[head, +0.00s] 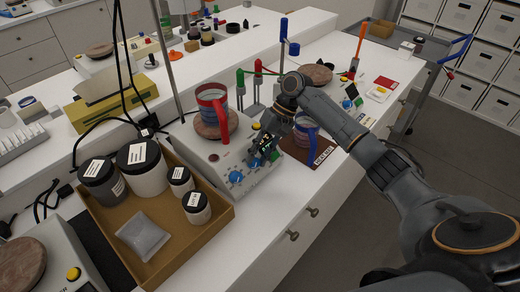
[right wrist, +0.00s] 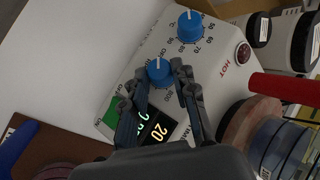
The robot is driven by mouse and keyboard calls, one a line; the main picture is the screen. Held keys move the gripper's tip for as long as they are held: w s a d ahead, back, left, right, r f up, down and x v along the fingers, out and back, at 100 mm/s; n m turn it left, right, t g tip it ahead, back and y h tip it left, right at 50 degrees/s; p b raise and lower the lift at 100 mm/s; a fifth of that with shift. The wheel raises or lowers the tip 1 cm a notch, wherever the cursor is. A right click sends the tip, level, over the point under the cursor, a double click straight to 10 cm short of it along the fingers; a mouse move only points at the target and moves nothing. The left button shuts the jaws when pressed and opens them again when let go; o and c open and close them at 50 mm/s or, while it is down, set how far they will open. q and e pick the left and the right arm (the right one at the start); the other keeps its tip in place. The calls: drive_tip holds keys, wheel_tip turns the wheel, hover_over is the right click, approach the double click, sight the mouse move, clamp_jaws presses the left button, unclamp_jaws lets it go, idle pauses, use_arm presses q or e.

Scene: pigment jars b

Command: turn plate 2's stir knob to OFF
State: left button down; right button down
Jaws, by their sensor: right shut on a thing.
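The hotplate (head: 195,155) stands at the bench's middle with a red-handled beaker (head: 212,98) on its round brown top. In the right wrist view its stir knob (right wrist: 158,72) is blue with a white pointer, beside an OFF mark and a lit display (right wrist: 156,131). The pointer points up in that picture, close to OFF; I cannot tell if it is exactly on it. My right gripper (right wrist: 160,80) is shut on this knob, a finger on either side; in the head view it (head: 263,153) hides the knob. A second blue knob (right wrist: 190,26), with temperature marks, is free beside it. My left gripper is out of view.
A brown tray (head: 222,218) with several jars and a grey packet stands left of the hotplate. A blue-handled beaker (head: 304,134) stands on a brown board (head: 322,166) at its right. Another hotplate (head: 50,270) is at the lower left. The bench front is clear.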

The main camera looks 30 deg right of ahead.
drive_tip(key=shift+a+f, duration=0.1)
drive_tip(key=shift+f, duration=0.05)
idle(0.4)
drive_tip(key=c, duration=1.1)
unclamp_jaws()
drive_tip(key=shift+o, duration=0.2)
drive_tip(key=shift+r, duration=0.2)
drive_tip(key=v, duration=1.1)
drive_tip(key=shift+r, duration=0.4)
drive_tip(key=shift+f, duration=0.1)
